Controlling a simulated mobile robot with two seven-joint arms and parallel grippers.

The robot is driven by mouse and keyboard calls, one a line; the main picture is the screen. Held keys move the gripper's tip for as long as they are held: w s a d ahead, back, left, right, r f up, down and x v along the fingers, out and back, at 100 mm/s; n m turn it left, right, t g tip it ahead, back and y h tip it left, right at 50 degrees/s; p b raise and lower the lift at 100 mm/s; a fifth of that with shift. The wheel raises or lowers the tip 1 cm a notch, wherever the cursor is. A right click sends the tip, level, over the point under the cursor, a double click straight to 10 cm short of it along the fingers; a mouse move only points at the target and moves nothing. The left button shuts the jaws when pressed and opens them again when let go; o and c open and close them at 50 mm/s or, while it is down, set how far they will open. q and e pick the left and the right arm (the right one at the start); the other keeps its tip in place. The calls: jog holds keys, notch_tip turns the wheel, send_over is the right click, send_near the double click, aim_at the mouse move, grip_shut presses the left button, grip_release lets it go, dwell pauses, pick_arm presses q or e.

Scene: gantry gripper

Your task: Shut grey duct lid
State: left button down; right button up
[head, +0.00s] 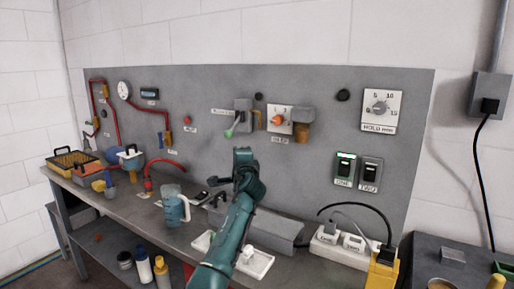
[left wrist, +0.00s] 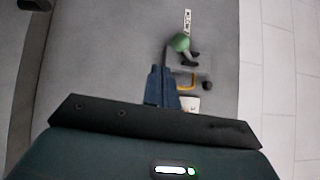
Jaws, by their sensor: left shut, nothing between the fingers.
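A long grey duct (head: 278,227) lies on the bench at the foot of the grey panel. My arm covers its middle, and I cannot tell its lid apart or see how far it is open. My right gripper is not in view.
A white tray (head: 258,268) lies before the duct, partly behind my arm. A clear blue jug (head: 174,208) stands to its left, and a white power strip (head: 335,243) with cables to its right. Switches (head: 345,170) and a dial (head: 380,107) are on the panel.

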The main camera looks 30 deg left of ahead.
pick_arm(q)
jog(key=a+f+n+g+h, duration=0.1)
jog(key=a+f+n, duration=0.1)
jog(key=a+f, duration=0.35)
jog(key=n+g+h, duration=0.2)
send_over(221, 208)
notch_tip(221, 208, down, 8)
jog(key=shift+d+r, duration=0.1)
jog(key=shift+r, duration=0.1)
jog(key=shift+s+f, duration=0.1)
jog(key=shift+f, duration=0.5)
jog(key=shift+f, duration=0.1)
